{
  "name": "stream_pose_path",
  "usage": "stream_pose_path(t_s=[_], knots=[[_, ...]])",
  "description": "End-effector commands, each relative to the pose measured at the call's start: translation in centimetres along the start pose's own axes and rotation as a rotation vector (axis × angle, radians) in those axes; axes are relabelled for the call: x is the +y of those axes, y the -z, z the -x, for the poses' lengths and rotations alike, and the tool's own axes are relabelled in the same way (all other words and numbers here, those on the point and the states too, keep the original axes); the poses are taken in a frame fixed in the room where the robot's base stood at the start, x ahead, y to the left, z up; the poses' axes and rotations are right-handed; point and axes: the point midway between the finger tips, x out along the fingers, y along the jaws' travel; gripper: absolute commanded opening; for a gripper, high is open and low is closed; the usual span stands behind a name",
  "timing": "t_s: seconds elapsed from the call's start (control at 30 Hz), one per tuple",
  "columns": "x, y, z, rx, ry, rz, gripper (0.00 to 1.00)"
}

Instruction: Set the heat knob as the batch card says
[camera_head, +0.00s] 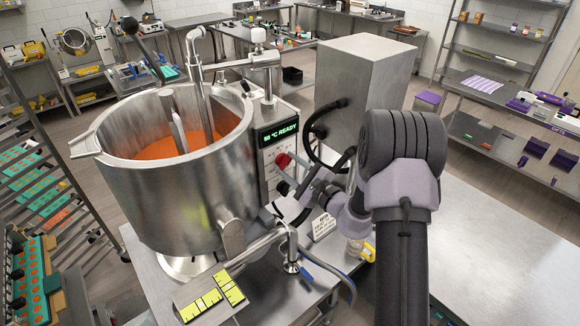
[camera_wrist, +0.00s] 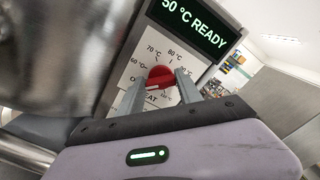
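The red heat knob (camera_wrist: 160,77) sits on a white dial panel on the kettle's control box, and it also shows in the head view (camera_head: 283,160). Dial marks for 60, 70 and 80 °C are legible around its upper side. My gripper (camera_wrist: 162,84) is at the panel, with its two fingers apart, one on each side of the knob. I cannot tell whether the fingertips touch it. A white card (camera_head: 322,226) with small unreadable print stands on the bench below my gripper.
The large steel kettle (camera_head: 215,185) with orange liquid is left of the control box. A tall steel cabinet (camera_head: 365,75) stands behind my arm. A pipe with a blue lever (camera_head: 307,276) is below. The right bench top (camera_head: 490,255) is clear.

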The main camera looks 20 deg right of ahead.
Motion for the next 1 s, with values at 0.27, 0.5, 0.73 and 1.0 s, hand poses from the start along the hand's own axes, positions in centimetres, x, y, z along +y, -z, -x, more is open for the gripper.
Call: stream_pose_path(t_s=[0.27,0.5,0.73,1.0], knots=[[0.01,0.00,0.02,0.000,0.000,-0.009,0.01],[-0.03,0.03,0.03,0.000,0.000,-0.096,0.01],[-0.12,0.07,0.03,0.000,-0.001,-0.284,0.01],[-0.32,0.09,0.04,0.001,0.000,-0.543,0.01]])
